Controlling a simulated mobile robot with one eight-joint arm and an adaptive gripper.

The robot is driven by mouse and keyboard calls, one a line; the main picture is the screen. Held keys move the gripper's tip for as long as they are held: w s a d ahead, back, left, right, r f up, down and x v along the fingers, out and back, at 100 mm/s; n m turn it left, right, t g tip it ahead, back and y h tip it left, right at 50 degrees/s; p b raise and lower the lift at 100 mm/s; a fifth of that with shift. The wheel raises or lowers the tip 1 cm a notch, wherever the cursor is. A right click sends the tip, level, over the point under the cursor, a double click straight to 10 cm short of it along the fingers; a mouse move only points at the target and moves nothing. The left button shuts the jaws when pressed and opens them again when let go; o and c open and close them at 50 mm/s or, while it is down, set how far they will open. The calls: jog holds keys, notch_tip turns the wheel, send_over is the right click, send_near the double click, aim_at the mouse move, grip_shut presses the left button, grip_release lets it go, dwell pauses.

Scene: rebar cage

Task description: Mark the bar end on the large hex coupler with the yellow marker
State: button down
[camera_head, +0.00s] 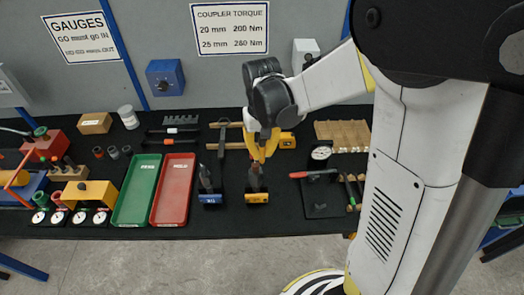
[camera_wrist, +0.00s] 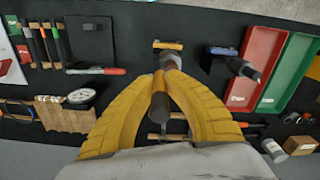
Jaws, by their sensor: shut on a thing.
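My gripper (camera_head: 258,158) is over the middle of the bench, with its yellow fingers also in the wrist view (camera_wrist: 170,65). Just beyond the fingertips, a dark upright bar piece (camera_head: 256,180) stands in a yellow holder (camera_head: 257,198), also seen in the wrist view (camera_wrist: 168,45). I cannot tell whether the held thing touches it, and its hex shape is unclear. A similar dark piece (camera_head: 207,178) stands in a blue holder (camera_head: 210,199).
A green tray (camera_head: 136,190) and a red tray (camera_head: 173,188) lie left of the holders. A dark pad with a red-handled tool (camera_head: 312,174) and a dial gauge (camera_head: 321,153) lie to the right. A wooden rack (camera_head: 342,133) stands behind.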

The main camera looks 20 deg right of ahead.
jog(key=shift+w+a, duration=0.15)
jog(key=shift+a, duration=0.85)
jog(key=shift+w+a, duration=0.15)
jog(key=shift+a, duration=0.85)
jog(key=shift+b, duration=0.35)
jog(key=shift+s+d, duration=0.15)
jog(key=shift+d, duration=0.9)
jog(key=shift+s+d, duration=0.15)
jog(key=shift+d, duration=0.85)
jog(key=shift+r+p, duration=1.85)
jog(key=shift+r, duration=1.15)
